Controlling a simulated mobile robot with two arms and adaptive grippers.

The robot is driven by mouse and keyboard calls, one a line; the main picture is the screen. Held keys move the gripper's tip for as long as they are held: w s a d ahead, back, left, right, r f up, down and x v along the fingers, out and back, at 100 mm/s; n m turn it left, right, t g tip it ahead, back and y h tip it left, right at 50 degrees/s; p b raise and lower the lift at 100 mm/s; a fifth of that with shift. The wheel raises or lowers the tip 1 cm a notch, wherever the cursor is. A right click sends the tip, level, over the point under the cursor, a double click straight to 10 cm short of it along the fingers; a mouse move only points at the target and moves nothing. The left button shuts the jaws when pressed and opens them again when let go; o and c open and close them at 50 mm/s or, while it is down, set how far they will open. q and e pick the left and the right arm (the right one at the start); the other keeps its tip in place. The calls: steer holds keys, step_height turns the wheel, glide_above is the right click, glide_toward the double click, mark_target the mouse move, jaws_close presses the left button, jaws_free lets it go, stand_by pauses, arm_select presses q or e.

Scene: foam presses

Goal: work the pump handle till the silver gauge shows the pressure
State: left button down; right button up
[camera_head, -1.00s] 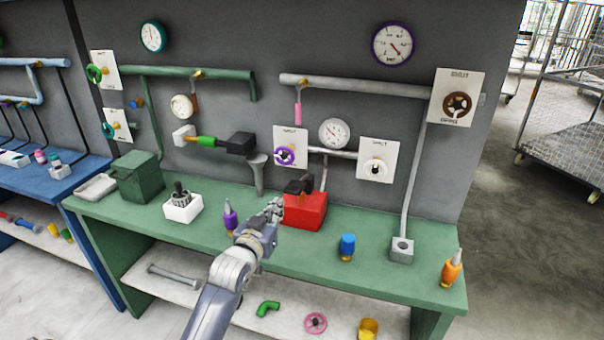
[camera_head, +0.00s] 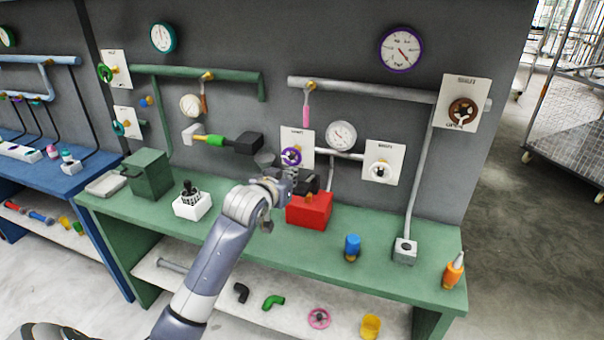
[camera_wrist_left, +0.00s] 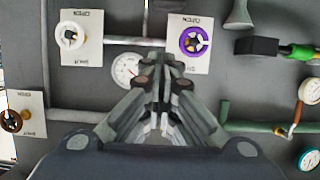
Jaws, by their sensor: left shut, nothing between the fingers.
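My left gripper (camera_head: 284,184) is shut and empty, in front of the wall beside the red box (camera_head: 309,210) and its black top piece (camera_head: 308,182). In the left wrist view, its closed fingers (camera_wrist_left: 156,72) point at the wall and partly cover the silver-rimmed gauge (camera_wrist_left: 125,68). That gauge (camera_head: 341,135) hangs above the red box; its reading is too small to tell. A green grip (camera_head: 216,140) sits on a rod from a black block (camera_head: 249,142) on the wall. I cannot tell which part is the pump handle. My right gripper is out of view.
A purple valve wheel (camera_head: 291,156) and a white one (camera_head: 380,171) flank the gauge. A white box (camera_head: 192,206), a blue bottle (camera_head: 352,247) and an orange bottle (camera_head: 453,269) stand on the green bench (camera_head: 400,275). The bench front is largely clear.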

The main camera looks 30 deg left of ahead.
arm_select(q)
steer(key=shift+a+r, duration=0.15)
steer(key=shift+r, duration=0.4)
steer(key=shift+w, duration=0.15)
steer(key=p, duration=0.3)
glide_above(301, 190)
step_height(301, 190, down, 4)
steer(key=shift+w+a+r, duration=0.1)
steer(key=shift+r, duration=0.15)
step_height(301, 190, down, 4)
steer(key=shift+r+p, duration=0.15)
steer(key=shift+p, duration=0.8)
steer(key=shift+f, duration=0.25)
